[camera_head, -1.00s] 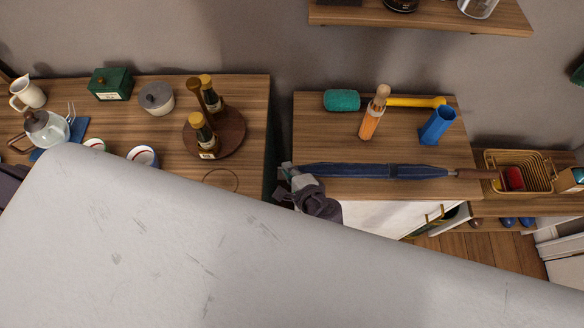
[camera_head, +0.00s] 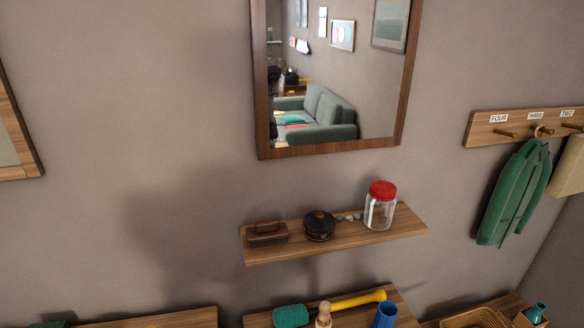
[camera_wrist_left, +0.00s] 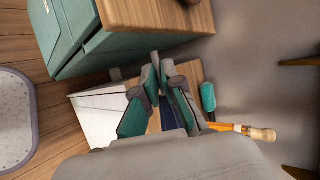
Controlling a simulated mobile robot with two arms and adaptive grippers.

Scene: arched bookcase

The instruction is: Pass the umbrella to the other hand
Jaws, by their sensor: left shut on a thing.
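My left gripper (camera_wrist_left: 158,84) shows in the left wrist view with its teal-padded fingers close together. It is shut on the umbrella, and a dark blue piece of the umbrella (camera_wrist_left: 168,118) shows between the fingers. Most of the umbrella is hidden by the fingers and my arm. The wooden cabinet top lies beyond the fingers. Neither the umbrella nor a gripper is in the head view, and my right gripper is in neither view.
The head view shows a wall shelf (camera_head: 348,240) holding a red-lidded jar (camera_head: 380,205), below a mirror (camera_head: 334,152). Below are a teal-headed mallet (camera_head: 291,316) and a blue cup (camera_head: 385,316). The left wrist view shows a green cabinet (camera_wrist_left: 72,30) nearby.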

